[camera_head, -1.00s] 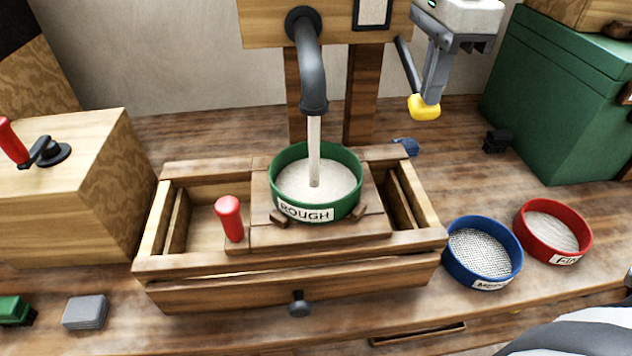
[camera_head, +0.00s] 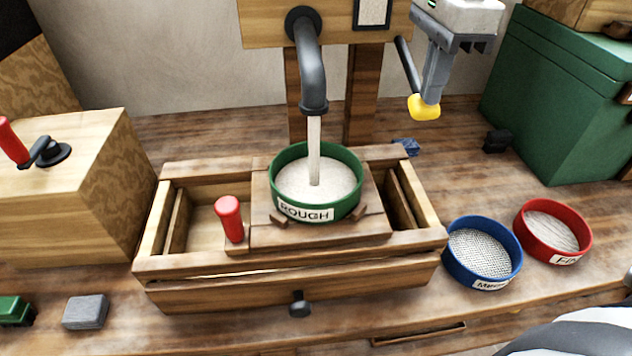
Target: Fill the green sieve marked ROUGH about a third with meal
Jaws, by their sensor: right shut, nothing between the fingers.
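The green sieve marked ROUGH (camera_head: 317,213) sits level on the wooden sliding carriage of the frame (camera_head: 290,262), under the dark spout (camera_head: 311,75). A pale stream of meal (camera_head: 314,150) runs from the spout into it, and pale meal (camera_head: 325,180) covers its bottom. The exact depth is hard to tell. My right gripper (camera_head: 424,107) is shut with nothing in it, at the yellow knob of the dark lever beside the spout post. Whether it touches the knob is unclear. My left gripper is not in view.
A blue sieve (camera_head: 484,276) and a red sieve (camera_head: 560,245) stand on the bench at the right. A red handle (camera_head: 229,218) stands on the carriage. A green box (camera_head: 560,95) is at the back right, a wooden box with a crank (camera_head: 75,190) at the left.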

